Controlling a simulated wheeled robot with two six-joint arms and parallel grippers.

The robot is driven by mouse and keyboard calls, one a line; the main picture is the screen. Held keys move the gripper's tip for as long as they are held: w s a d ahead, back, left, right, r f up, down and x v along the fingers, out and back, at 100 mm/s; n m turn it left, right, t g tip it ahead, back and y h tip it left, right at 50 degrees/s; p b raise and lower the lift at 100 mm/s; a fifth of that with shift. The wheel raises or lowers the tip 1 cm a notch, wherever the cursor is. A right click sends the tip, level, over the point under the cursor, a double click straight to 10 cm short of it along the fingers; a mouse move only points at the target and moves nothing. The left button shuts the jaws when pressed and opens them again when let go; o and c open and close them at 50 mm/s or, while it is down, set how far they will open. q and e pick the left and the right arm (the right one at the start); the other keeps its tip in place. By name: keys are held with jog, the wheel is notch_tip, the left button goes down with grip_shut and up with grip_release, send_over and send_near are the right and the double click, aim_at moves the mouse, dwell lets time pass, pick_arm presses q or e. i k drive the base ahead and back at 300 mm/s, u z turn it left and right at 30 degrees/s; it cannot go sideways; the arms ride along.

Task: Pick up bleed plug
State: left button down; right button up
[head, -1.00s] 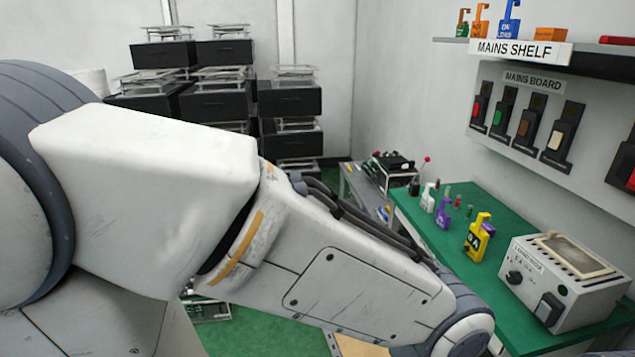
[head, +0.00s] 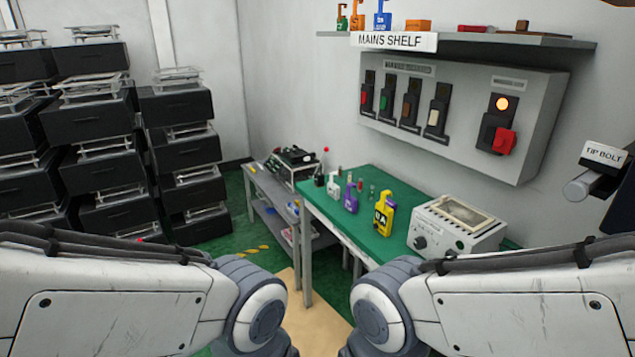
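I cannot tell which thing in the head view is the bleed plug, and no readable label names it. Several tiny upright plug-like pieces, among them a green one (head: 372,192) and a dark one (head: 360,187), stand on the green-topped table (head: 326,209). They are too small to make out well. Both my arms reach in along the bottom of the view, from the left and from the right. Their grippers are out of view.
A white padlock-shaped tag (head: 333,184), a purple tag (head: 350,197), a yellow tag (head: 384,213) and a white boxy device (head: 456,228) share the table. Above are the mains shelf (head: 470,37) and a switch board (head: 455,120). Stacked black boxes (head: 95,124) stand left.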

aim_at(319, 177)
jog(key=u, duration=0.35)
jog(key=i, duration=1)
jog(key=u, duration=0.35)
jog(key=i, duration=1.9)
jog(key=z, duration=0.4)
